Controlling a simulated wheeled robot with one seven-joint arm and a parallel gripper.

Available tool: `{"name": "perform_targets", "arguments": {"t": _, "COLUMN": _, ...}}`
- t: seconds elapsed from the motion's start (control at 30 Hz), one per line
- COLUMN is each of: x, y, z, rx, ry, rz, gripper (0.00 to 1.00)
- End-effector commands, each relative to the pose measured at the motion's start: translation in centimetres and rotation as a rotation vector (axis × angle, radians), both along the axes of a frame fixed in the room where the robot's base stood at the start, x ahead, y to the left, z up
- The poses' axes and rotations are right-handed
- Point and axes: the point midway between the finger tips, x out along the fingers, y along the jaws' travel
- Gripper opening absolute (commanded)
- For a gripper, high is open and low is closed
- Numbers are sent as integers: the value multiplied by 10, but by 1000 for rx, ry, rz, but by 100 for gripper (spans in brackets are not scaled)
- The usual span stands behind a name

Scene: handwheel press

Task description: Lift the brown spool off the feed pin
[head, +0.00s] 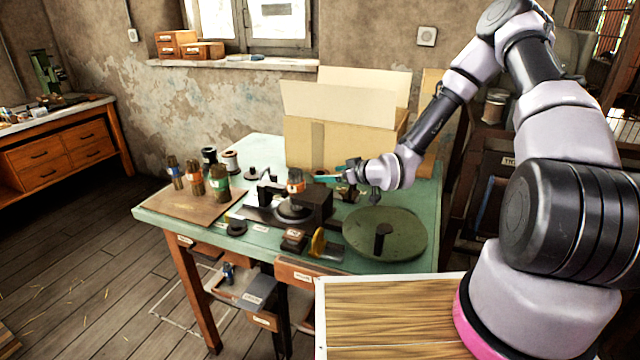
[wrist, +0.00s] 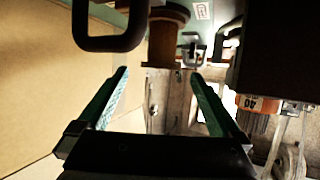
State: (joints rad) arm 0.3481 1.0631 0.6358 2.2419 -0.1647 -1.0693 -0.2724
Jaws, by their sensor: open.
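The brown spool (wrist: 164,42) shows in the wrist view, ahead of my gripper and near the line between its fingers. Its wide flange is at the top of that picture. In the head view my gripper (head: 327,178) reaches left over the table, beside the press (head: 290,212). I cannot tell whether the fingers touch the spool. The feed pin is not distinguishable.
A dark handle loop (wrist: 110,42) is close by at the upper left of the wrist view. An orange-labelled part (wrist: 258,103) is at the right. An open cardboard box (head: 340,142) stands behind the gripper. A round green plate (head: 400,235) and several spools occupy the table.

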Motion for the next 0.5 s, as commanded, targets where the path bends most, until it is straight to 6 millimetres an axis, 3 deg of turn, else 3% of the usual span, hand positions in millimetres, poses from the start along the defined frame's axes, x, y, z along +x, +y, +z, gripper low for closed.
{"name": "perform_targets", "arguments": {"t": 0.5, "x": 37, "y": 37, "z": -20, "rx": 0, "ry": 2, "rz": 1, "gripper": 100}}
